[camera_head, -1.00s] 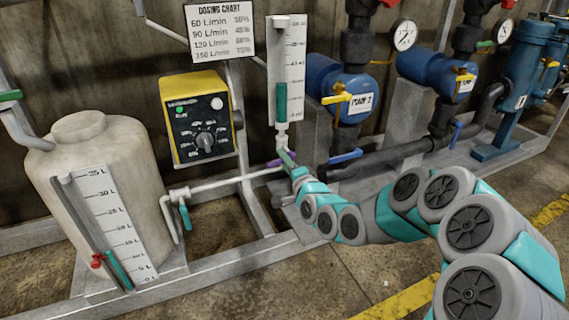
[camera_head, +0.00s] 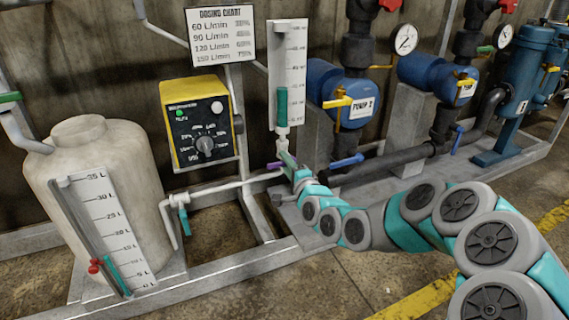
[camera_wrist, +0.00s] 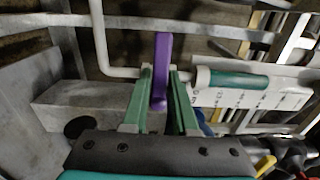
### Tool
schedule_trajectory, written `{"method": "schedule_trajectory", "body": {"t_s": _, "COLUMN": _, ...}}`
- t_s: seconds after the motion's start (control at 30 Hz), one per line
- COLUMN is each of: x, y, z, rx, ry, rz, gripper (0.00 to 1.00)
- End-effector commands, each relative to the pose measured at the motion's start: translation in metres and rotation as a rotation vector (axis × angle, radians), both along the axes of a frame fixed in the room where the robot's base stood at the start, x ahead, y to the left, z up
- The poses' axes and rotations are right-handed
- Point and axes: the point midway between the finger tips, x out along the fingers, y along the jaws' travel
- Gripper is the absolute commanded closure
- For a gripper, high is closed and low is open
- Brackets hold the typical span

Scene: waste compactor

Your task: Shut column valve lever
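The purple lever (camera_wrist: 161,62) stands between the two green fingers of my gripper (camera_wrist: 161,90) in the wrist view. The fingers lie close along its two sides. I cannot tell whether both touch it. In the head view my gripper (camera_head: 287,160) is just below the measuring column (camera_head: 291,75), with the purple lever (camera_head: 259,174) showing to its left, roughly level. The white pipe (camera_head: 222,187) runs left from there. The valve body at the lever's pivot is mostly hidden by my gripper.
A tank (camera_head: 105,165) stands at the left, with a teal-handled valve (camera_head: 184,219) beside it. A dosing control box (camera_head: 200,122) is above the pipe. Blue pumps (camera_head: 342,92) and a blue lever (camera_head: 346,160) are to the right. The floor in front is clear.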

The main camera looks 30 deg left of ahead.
Motion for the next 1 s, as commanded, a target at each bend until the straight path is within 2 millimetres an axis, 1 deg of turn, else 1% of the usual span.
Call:
{"method": "schedule_trajectory", "body": {"t_s": 0.03, "x": 0.0, "y": 0.0, "z": 0.0, "rx": 0.0, "ry": 0.0, "rz": 0.001, "gripper": 0.67}}
{"method": "schedule_trajectory", "body": {"t_s": 0.2, "x": -0.001, "y": 0.001, "z": 0.0, "rx": -0.001, "ry": 0.0, "rz": 0.002, "gripper": 0.49}}
{"method": "schedule_trajectory", "body": {"t_s": 0.43, "x": -0.001, "y": 0.001, "z": 0.0, "rx": -0.002, "ry": -0.001, "rz": 0.003, "gripper": 0.49}}
{"method": "schedule_trajectory", "body": {"t_s": 0.57, "x": -0.004, "y": -0.004, "z": -0.001, "rx": -0.002, "ry": 0.001, "rz": 0.002, "gripper": 0.49}}
{"method": "schedule_trajectory", "body": {"t_s": 0.67, "x": -0.011, "y": -0.011, "z": -0.002, "rx": -0.002, "ry": 0.005, "rz": 0.004, "gripper": 0.49}}
{"method": "schedule_trajectory", "body": {"t_s": 1.0, "x": -0.039, "y": -0.045, "z": 0.0, "rx": -0.001, "ry": 0.0, "rz": 0.001, "gripper": 0.49}}
